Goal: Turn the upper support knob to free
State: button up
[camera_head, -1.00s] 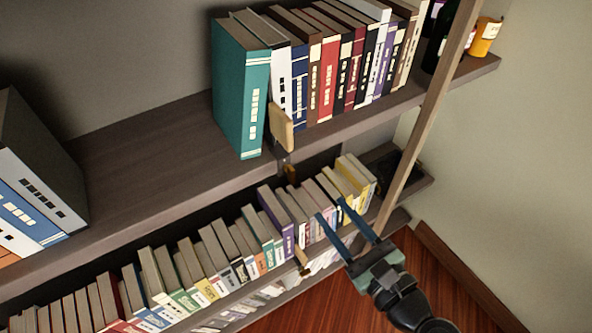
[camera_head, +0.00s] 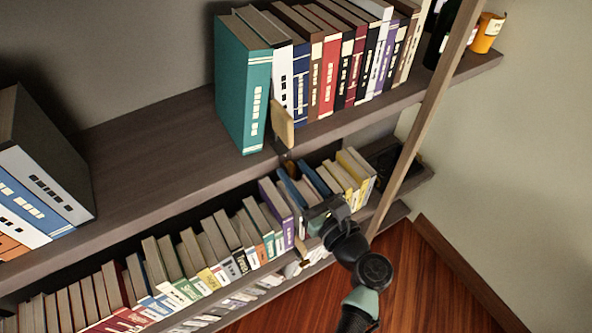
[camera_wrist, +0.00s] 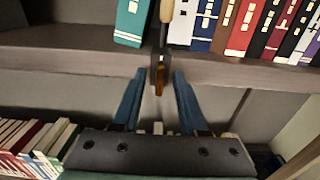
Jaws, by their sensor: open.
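The upper support has a pale wooden plate (camera_head: 283,123) standing at the shelf's front edge beside a teal book. Its plate also shows at the top of the wrist view (camera_wrist: 167,10). Below it, a dark bracket (camera_wrist: 156,50) hangs over the shelf edge, with a small orange-brown knob (camera_wrist: 159,80) at its lower end. My gripper (camera_wrist: 159,74) is open, its blue fingers one on each side of the knob, with visible gaps in the picture. Whether the fingertips reach its depth is unclear. In the head view my gripper (camera_head: 293,169) is just below the upper shelf edge.
A row of books (camera_head: 345,65) stands right of the upper support. The teal book (camera_head: 245,100) is left of it. Lower-shelf books (camera_head: 215,250) lie close under my gripper. A wooden post (camera_head: 425,125) rises at right. A lower wooden support (camera_head: 302,243) is partly hidden.

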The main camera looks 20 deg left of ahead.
jog(key=shift+w+a, duration=0.2)
grip_shut()
